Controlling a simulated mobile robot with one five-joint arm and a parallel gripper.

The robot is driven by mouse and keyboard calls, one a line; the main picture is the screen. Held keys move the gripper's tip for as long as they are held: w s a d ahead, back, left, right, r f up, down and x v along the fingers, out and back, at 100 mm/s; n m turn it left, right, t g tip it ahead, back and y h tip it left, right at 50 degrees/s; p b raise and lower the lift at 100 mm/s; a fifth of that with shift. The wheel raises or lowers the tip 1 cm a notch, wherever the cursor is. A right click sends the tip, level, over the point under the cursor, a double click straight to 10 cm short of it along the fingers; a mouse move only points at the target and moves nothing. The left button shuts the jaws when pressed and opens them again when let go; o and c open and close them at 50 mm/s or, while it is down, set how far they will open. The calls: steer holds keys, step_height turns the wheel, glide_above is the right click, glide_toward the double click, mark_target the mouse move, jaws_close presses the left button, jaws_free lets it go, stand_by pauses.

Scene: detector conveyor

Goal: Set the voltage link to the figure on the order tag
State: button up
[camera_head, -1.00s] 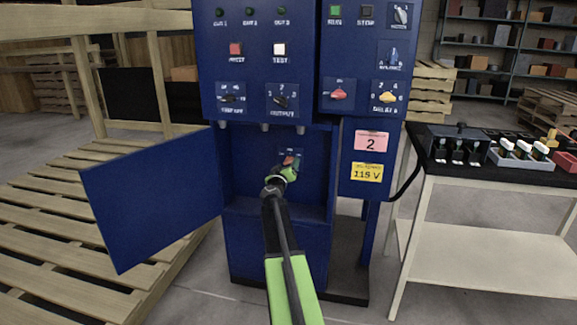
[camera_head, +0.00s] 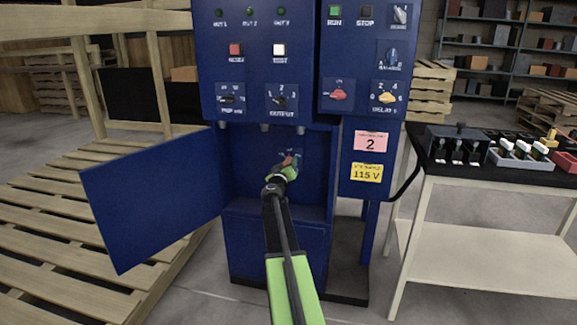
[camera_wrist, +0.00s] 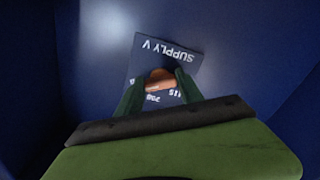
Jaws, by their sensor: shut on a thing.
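The voltage link (camera_wrist: 160,78) is an orange-red knob on a dark plate marked "SUPPLY V" (camera_wrist: 172,52), inside the open lower bay of the blue cabinet (camera_head: 262,160). My gripper (camera_head: 283,172) reaches into the bay; its two fingers are shut on the link, one on each side, as the wrist view (camera_wrist: 160,92) shows. Part of a figure ending in "15" and another figure show on the plate near the fingers; my gripper covers much of them in the head view. The yellow order tag (camera_head: 367,172) on the cabinet's right section reads "115 V". A pink tag (camera_head: 370,142) above it reads "2".
The blue door (camera_head: 152,200) of the bay stands open to the left. Knobs and buttons fill the panel (camera_head: 262,70) above. A table (camera_head: 490,225) at the right holds a dark box and a tray with several pieces. Pallets (camera_head: 60,220) lie at the left.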

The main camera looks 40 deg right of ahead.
steer(key=shift+a+n, duration=0.2)
steer(key=shift+n, duration=0.1)
steer(key=n, duration=1.1)
steer(key=shift+r+n, duration=0.15)
steer(key=shift+n, duration=0.25)
steer(key=n, duration=0.6)
steer(key=shift+w+a+r+p, duration=0.1)
steer(key=shift+p, duration=0.2)
steer(key=n, duration=0.5)
steer(key=shift+r+n, duration=0.1)
steer(key=shift+n, duration=0.2)
steer(key=o, duration=1.2)
steer(key=shift+o, duration=0.9)
